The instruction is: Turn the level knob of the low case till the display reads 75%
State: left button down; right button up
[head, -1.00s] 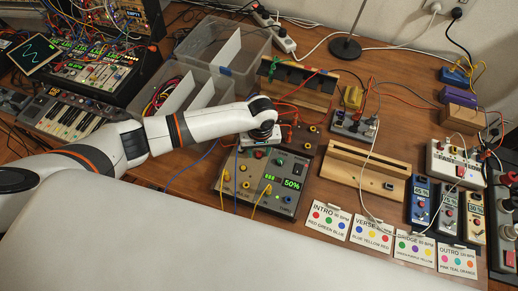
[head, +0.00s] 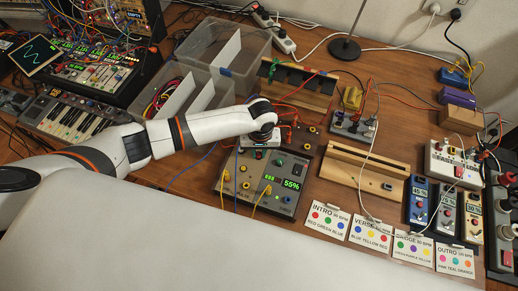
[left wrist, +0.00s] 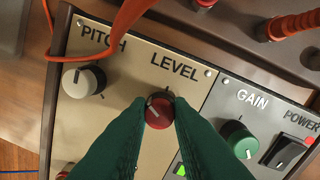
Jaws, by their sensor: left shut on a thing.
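The low case (head: 235,195) stands on the table in the middle of the head view, and its display (head: 291,184) reads 55%. In the left wrist view the red level knob (left wrist: 159,111) sits under the printed word LEVEL, its pale pointer line tilted to the upper left. My left gripper (left wrist: 159,108) is shut on the level knob, one green finger on each side. In the head view my left gripper (head: 262,142) is over the case's back edge and its wrist hides the knob. My right gripper is not in view.
Beside the level knob are a white pitch knob (left wrist: 84,82), a green gain knob (left wrist: 238,140) and a black power switch (left wrist: 288,151). An orange cable (left wrist: 125,18) crosses the case's top edge. A wooden stand (head: 362,172) is to the right, plastic bins (head: 225,50) behind.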

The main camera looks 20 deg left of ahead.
aim_at(260, 155)
pick_arm(q)
jog(key=m+p, duration=0.2)
jog(key=shift+r+m, duration=0.15)
jog(key=shift+m, duration=0.15)
jog(key=shift+m+p, duration=0.75)
jog(key=shift+m, duration=0.65)
jog(key=c, duration=1.3)
grip_release()
notch_tip(260, 155, up, 12)
jog(key=shift+d+b, duration=0.2)
jog(key=shift+b, duration=0.15)
jog(key=shift+s+f, duration=0.1)
jog(key=shift+f, duration=0.1)
